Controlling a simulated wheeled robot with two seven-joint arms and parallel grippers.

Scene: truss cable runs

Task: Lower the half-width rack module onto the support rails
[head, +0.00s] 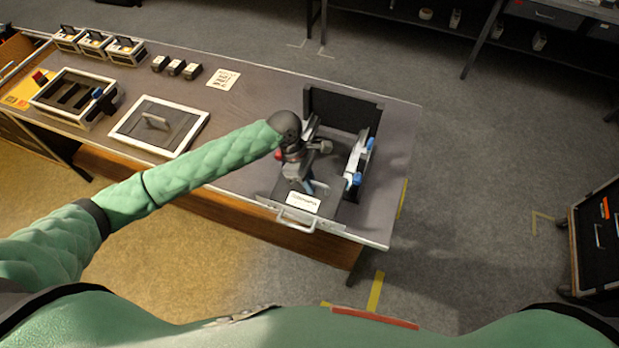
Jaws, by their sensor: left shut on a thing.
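A dark rack module with a white label (303,201) and a pale front handle (297,220) is at the right end of the bench. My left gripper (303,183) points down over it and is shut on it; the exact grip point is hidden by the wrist. The black back panel (342,110) of a rack frame stands behind the module. A light support rail with blue parts (356,162) runs along the right side. The other rail is mostly hidden by my arm. I cannot tell whether the module touches the rails. My right gripper is out of view.
On the bench (235,125) are a framed dark panel with a handle (158,127), an open slotted tray (75,97), several small boxes (95,43), dark blocks (176,67) and a paper note (223,79). A dark cabinet (598,235) stands at the right. The floor between is clear.

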